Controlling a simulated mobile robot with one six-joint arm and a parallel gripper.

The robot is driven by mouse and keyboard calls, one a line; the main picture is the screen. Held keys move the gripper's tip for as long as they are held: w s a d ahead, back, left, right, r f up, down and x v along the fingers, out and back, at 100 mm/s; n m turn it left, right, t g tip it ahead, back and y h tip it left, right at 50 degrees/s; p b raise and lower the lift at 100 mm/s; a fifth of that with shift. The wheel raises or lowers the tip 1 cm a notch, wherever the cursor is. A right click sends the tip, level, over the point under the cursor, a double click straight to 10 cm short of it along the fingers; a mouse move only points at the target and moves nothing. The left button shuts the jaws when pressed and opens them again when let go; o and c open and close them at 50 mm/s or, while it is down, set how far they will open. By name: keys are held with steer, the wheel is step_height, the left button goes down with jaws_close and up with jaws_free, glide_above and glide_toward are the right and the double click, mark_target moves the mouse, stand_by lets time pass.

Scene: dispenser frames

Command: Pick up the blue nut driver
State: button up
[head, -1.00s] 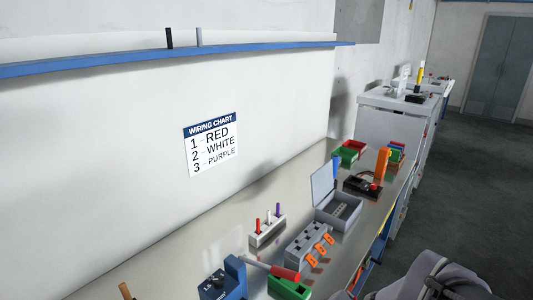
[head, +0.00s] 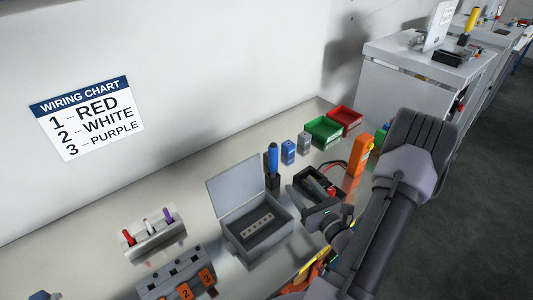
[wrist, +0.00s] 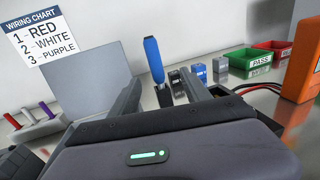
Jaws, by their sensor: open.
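The blue nut driver (head: 272,160) stands upright, handle up, in a small black holder (head: 272,181) behind the open grey box. In the wrist view the nut driver (wrist: 154,60) shows beyond and between the two fingers, leaning slightly left in the picture. My gripper (wrist: 161,78) is open and empty, with its fingers pointing toward the driver but apart from it. In the head view my gripper (head: 322,222) is in front of the grey box's right side, and its fingertips are hard to make out.
The grey box (head: 258,238) has its lid up. A black tray (head: 318,185), an orange device (head: 361,155), small blue (head: 288,152) and grey blocks (head: 304,143), and green (head: 323,130) and red bins (head: 346,118) stand nearby. A rack with coloured pegs (head: 150,243) is at left.

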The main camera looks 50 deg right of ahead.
mark_target(276, 159)
steer(key=x, duration=0.5)
steer(key=a+x, duration=0.1)
steer(key=x, duration=0.4)
steer(key=b+x, duration=0.1)
steer(key=x, duration=0.4)
steer(key=shift+w+a+r, duration=0.1)
steer(key=shift+w+r, duration=0.2)
steer(key=shift+w, duration=0.25)
jaws_close()
